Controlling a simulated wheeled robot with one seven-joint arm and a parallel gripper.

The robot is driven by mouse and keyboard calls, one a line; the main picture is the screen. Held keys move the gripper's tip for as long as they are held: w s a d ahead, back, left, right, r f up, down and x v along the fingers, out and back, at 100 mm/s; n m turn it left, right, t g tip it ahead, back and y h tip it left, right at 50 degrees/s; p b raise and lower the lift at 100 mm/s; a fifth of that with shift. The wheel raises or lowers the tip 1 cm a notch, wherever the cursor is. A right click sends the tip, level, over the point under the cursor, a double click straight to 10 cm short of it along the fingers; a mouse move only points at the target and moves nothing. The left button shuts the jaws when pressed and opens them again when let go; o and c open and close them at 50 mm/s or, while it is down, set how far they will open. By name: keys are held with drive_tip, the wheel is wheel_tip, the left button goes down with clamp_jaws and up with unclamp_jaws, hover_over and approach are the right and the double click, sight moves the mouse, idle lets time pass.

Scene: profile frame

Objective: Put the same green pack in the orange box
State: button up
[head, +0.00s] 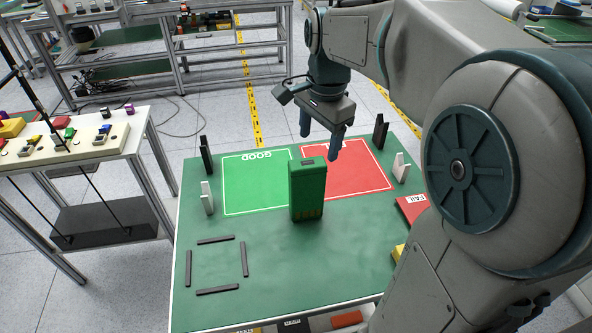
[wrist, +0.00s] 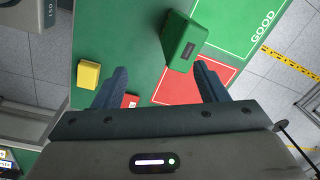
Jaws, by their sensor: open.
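The green pack (head: 308,191) stands upright on the green table, in front of the line between the green GOOD square and the red square. In the wrist view the pack (wrist: 181,42) lies ahead of the fingers, apart from them. My gripper (head: 320,143) is open and empty, fingers down, above and behind the pack over the red square. Its two fingers also show in the wrist view (wrist: 162,84). An orange-red surface (head: 346,319) shows past the table's near edge, mostly cut off; I cannot tell if it is the orange box.
The GOOD square (head: 256,183) and red square (head: 345,170) are bare, with small black and white uprights beside them. Dark bars (head: 217,266) frame an empty area at front left. A red FAIL piece (head: 411,207) and a yellow block (wrist: 88,74) lie at the right edge, near my arm.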

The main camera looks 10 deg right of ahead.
sight(308, 162)
drive_tip(key=w+f+m+g+b, duration=0.1)
drive_tip(key=w+f+m+b, duration=0.1)
drive_tip(key=w+m, duration=0.35)
drive_tip(key=f, duration=0.8)
drive_tip(key=shift+w+a+f, duration=0.15)
drive_tip(key=shift+w+f, duration=0.1)
wheel_tip(308, 162, down, 5)
drive_tip(key=shift+w+a, duration=0.1)
drive_tip(key=shift+r, duration=0.1)
clamp_jaws()
